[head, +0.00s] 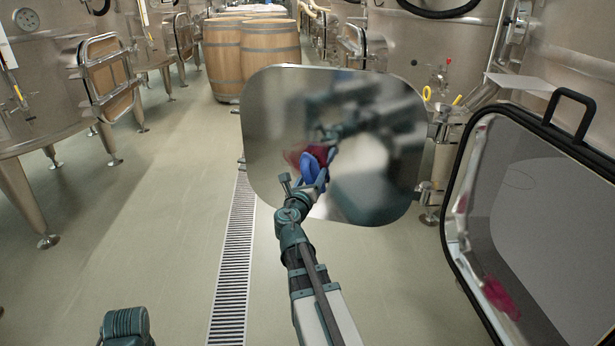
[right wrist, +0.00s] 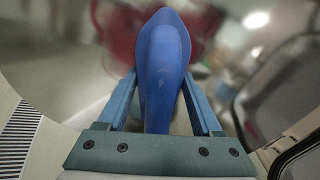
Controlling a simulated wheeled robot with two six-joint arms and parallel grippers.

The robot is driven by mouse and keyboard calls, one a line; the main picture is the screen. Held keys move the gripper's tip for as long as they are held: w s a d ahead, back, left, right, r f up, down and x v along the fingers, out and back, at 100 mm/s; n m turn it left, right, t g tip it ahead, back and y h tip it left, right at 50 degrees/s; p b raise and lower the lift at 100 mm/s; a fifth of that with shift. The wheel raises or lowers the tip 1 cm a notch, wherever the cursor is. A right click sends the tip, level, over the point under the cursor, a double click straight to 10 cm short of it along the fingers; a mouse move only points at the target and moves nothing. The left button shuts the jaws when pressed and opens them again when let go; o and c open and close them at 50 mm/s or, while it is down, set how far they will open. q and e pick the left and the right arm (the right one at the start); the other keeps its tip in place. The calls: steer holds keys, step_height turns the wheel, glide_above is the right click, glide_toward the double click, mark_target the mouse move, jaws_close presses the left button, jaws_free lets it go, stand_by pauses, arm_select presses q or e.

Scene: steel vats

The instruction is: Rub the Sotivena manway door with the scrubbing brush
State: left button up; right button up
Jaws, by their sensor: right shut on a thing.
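The manway door (head: 375,120) is a mirror-like steel plate with rounded corners in the middle of the head view. No name is readable on it. A dark red smear (head: 293,158) shows on its lower left part, and a blurred red patch (right wrist: 112,28) shows in the right wrist view. My right gripper (head: 313,178) is shut on the blue scrubbing brush (right wrist: 163,70), whose rounded back faces the wrist camera. The brush (head: 312,162) is in front of the door beside the smear. Its bristle side is hidden, so I cannot tell whether it touches. My left gripper is out of view.
A black-rimmed manway frame (head: 455,262) with a handle and dark red stains stands at the right. Steel vats (head: 35,90) line the left, and wooden barrels (head: 270,55) stand behind. The floor on the left, beside the drain grate (head: 233,260), is clear.

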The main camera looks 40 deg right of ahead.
mark_target(325, 164)
steer(key=shift+s+d+r+p, duration=1.2)
steer(key=shift+s+r, duration=0.05)
steer(key=shift+s, duration=0.05)
steer(key=shift+f, duration=0.1)
steer(key=shift+w+a, duration=0.1)
steer(key=shift+w+a, duration=0.1)
steer(key=shift+w, duration=0.1)
steer(key=shift+w+a, duration=1)
steer(key=shift+w, duration=0.3)
steer(key=shift+w+a, duration=0.95)
steer(key=shift+w, duration=0.35)
